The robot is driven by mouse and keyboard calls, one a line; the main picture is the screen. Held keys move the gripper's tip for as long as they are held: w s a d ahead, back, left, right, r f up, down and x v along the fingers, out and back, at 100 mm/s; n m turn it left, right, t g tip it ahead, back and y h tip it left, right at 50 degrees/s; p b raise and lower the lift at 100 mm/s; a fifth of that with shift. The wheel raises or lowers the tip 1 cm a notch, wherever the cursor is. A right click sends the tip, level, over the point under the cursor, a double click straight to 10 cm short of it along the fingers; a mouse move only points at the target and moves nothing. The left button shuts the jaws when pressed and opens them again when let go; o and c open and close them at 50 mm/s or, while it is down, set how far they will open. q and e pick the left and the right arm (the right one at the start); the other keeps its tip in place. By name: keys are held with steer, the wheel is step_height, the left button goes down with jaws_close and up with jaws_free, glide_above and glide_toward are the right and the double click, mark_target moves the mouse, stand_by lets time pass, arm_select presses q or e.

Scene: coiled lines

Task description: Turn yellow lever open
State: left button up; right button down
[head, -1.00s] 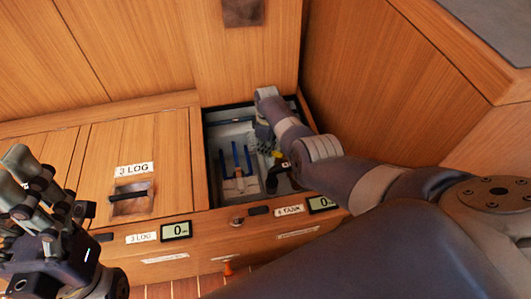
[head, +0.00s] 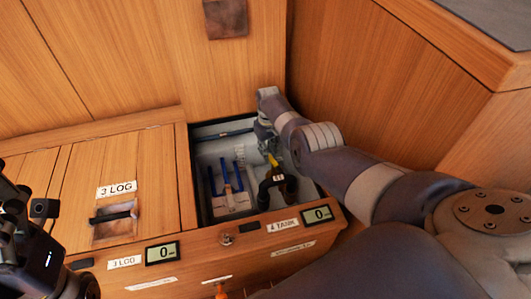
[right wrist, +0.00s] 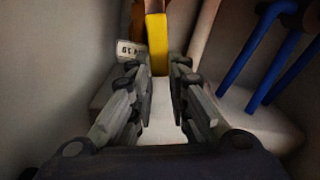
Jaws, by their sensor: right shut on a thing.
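The yellow lever (head: 273,160) is inside the open compartment marked 4 TANK, above a dark fitting (head: 276,184). My right gripper (head: 269,150) reaches down into this compartment and is shut on the lever. In the right wrist view, the yellow lever (right wrist: 157,44) stands between the fingertips of the right gripper (right wrist: 160,75). The lever's lower end is hidden there. My left gripper (head: 18,215) is at the left edge, partly cut off, away from the compartment; its fingers are too dark and cropped to judge.
Blue pipes (head: 226,177) stand left of the lever in the compartment; they also show in the right wrist view (right wrist: 250,45). The compartment's walls are close around my right gripper. The closed 3 LOG lid (head: 112,185) lies to the left, with displays on the front ledge.

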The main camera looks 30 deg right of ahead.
steer(key=shift+d, duration=0.25)
steer(key=c, duration=1.5)
jaws_free()
steer(key=shift+a, duration=0.1)
